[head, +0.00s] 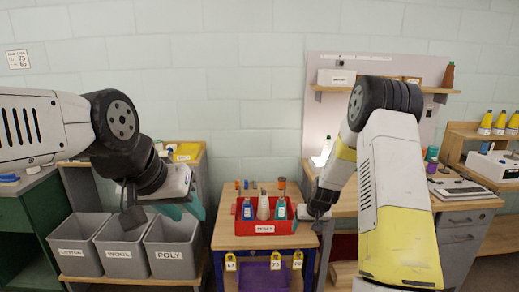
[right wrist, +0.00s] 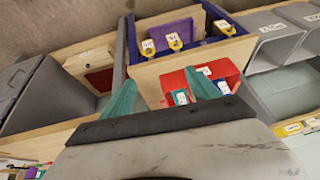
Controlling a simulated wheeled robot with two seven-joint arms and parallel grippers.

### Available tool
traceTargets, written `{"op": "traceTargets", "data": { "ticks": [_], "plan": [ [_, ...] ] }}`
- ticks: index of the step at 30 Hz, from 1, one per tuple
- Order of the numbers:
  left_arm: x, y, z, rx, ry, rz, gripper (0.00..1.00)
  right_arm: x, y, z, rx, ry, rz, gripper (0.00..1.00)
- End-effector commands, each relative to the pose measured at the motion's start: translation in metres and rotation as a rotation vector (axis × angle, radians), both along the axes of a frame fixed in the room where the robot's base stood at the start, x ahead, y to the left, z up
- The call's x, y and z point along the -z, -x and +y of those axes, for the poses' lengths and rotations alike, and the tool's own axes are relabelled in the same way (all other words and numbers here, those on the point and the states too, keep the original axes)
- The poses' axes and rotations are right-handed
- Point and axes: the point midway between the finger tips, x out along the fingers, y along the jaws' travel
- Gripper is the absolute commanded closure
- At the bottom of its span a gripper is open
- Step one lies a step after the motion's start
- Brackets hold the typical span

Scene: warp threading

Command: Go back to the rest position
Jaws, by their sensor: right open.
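My left gripper (head: 185,211) hangs in front of the grey POLY bin (head: 172,262) in the head view. Its teal fingers look apart, with nothing seen between them. My right gripper (head: 304,212) is at the right edge of the red tray (head: 267,227). In the right wrist view its two teal fingers (right wrist: 162,95) are spread and empty, with the red tray (right wrist: 238,72) beyond them. The tray holds several bottles, two of them blue-labelled (head: 247,210), on a small wooden table (head: 228,242).
Grey bins labelled WOOL (head: 119,254) and POLY stand on a rack at left. Yellow tags (head: 275,259) hang at the small table's front, by a purple panel (head: 262,280). A workbench (head: 455,204) with a pegboard (head: 385,62) stands at right.

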Motion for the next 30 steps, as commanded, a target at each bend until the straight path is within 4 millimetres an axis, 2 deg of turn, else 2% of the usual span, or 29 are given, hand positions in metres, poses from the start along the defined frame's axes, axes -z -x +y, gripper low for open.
{"op": "traceTargets", "data": {
  "ticks": [1,6,11,15,18,22,27,30],
  "plan": [
    [0.000,0.000,0.000,0.000,0.000,0.000,0.64,-0.036,0.006,0.003,-0.004,-0.008,-0.017,0.30],
    [0.000,0.000,0.000,0.000,0.000,0.000,0.64,-0.126,0.043,0.012,-0.012,-0.034,-0.035,0.30],
    [0.000,0.000,0.000,0.000,0.000,0.000,0.64,-0.196,0.092,0.020,-0.022,-0.053,-0.051,0.30],
    [0.000,0.000,0.000,0.000,0.000,0.000,0.64,-0.245,0.144,0.026,-0.031,-0.066,-0.065,0.30],
    [0.000,0.000,0.000,0.000,0.000,0.000,0.64,-0.272,0.185,0.029,-0.038,-0.073,-0.074,0.30],
    [0.000,0.000,0.000,0.000,0.000,0.000,0.64,-0.297,0.239,0.031,-0.043,-0.080,-0.086,0.30],
    [0.000,0.000,0.000,0.000,0.000,0.000,0.64,-0.310,0.299,0.032,-0.046,-0.085,-0.098,0.30],
    [0.000,0.000,0.000,0.000,0.000,0.000,0.64,-0.311,0.322,0.032,-0.048,-0.085,-0.100,0.30]
  ]
}}
